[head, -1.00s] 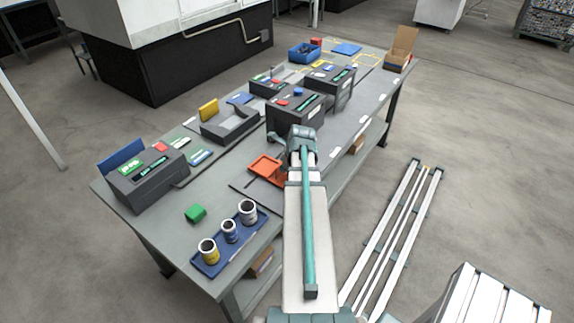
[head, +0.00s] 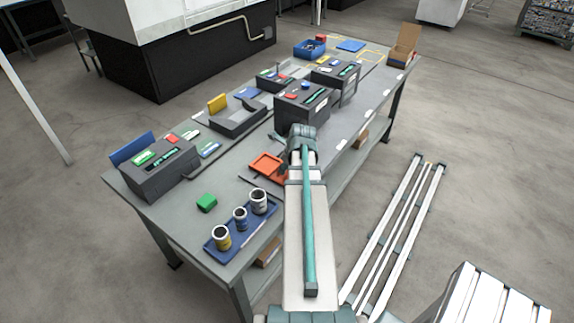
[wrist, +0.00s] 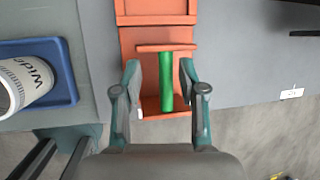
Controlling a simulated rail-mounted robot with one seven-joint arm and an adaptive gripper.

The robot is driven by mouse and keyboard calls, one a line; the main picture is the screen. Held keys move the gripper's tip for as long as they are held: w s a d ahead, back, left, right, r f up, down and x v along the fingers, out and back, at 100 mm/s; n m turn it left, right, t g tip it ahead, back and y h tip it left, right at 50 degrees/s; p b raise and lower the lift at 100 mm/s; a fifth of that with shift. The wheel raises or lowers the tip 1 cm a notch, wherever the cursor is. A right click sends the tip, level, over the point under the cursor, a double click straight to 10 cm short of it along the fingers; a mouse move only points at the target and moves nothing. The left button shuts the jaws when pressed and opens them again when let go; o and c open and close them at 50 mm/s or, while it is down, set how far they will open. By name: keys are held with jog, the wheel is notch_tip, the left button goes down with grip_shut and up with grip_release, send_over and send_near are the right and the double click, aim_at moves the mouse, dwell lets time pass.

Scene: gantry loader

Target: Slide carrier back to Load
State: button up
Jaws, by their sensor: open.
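The orange carrier (wrist: 157,35) shows in the wrist view, with an upright crosspiece and a green bar (wrist: 166,85) running from it towards me. In the head view the orange carrier (head: 265,165) is on the table, partly hidden by my arm. My gripper (wrist: 161,72) is open, with one finger on each side of the green bar. Gaps show between the fingers and the bar. In the head view my arm hides the gripper's fingertips. I cannot make out a Load label.
A blue tray (head: 213,248) with three cups stands near the table's front left; one cup shows at left in the wrist view. Dark machine boxes (head: 303,108) stand behind my arm. A rail (head: 395,235) lies on the floor at right.

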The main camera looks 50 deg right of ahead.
jog(key=v, duration=1.2)
jog(key=shift+d, duration=0.1)
jog(key=shift+f, duration=0.1)
dwell(0.3)
